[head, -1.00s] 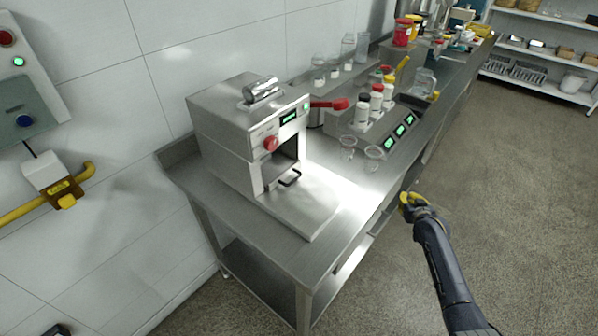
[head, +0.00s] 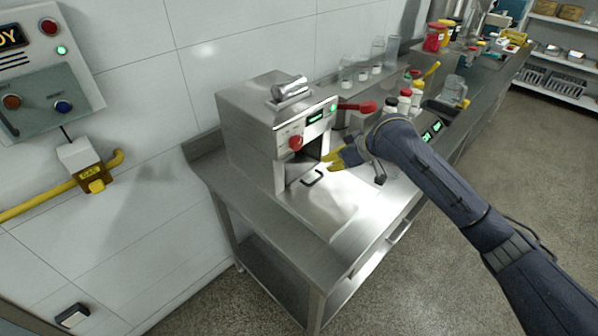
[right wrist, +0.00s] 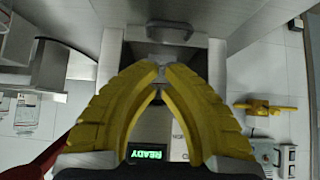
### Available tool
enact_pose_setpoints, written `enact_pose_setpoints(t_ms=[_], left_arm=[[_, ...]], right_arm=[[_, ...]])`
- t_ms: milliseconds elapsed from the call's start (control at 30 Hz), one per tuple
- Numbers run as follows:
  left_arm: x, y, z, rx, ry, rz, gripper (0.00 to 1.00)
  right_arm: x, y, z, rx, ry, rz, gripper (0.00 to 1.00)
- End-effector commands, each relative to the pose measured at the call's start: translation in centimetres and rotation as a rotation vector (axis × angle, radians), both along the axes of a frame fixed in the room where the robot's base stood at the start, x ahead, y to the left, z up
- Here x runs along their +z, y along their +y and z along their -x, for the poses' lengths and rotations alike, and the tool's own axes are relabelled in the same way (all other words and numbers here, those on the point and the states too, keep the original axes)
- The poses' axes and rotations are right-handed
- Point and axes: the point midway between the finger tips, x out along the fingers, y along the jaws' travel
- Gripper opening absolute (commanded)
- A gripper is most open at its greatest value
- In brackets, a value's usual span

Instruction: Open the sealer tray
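The sealer (head: 262,130) is a boxy steel machine on the bench, with a lit green display (head: 318,117) and a red knob (head: 295,142). Its tray sits low in the dark front opening; a dark bar handle (head: 312,178) sticks out in front. My right gripper (head: 331,160) has yellow fingers and is just right of the opening, above and apart from the handle. In the right wrist view its fingertips (right wrist: 160,66) meet with nothing visible between them. My left gripper is out of view.
A red lever (head: 357,107) juts from the sealer's right side. Bottles (head: 404,100) and jars stand behind my right forearm. The steel benchtop (head: 345,225) before the sealer is clear. A control panel (head: 45,75) and yellow gas pipe (head: 40,203) are on the left wall.

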Motion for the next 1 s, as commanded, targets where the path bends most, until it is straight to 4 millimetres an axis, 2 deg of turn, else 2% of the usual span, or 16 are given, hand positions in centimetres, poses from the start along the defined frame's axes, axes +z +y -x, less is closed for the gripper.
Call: enact_pose_setpoints(t_ms=[167,700,1000], left_arm=[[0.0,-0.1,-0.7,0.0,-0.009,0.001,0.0],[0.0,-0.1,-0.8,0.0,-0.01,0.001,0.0],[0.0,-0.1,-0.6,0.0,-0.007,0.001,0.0]], right_arm=[[-0.9,0.6,0.9,0.026,0.019,0.028,0.0],[-6.4,4.3,-2.3,0.025,0.02,0.027,0.0],[-7.7,5.2,-3.2,0.024,0.018,0.028,0.0]])
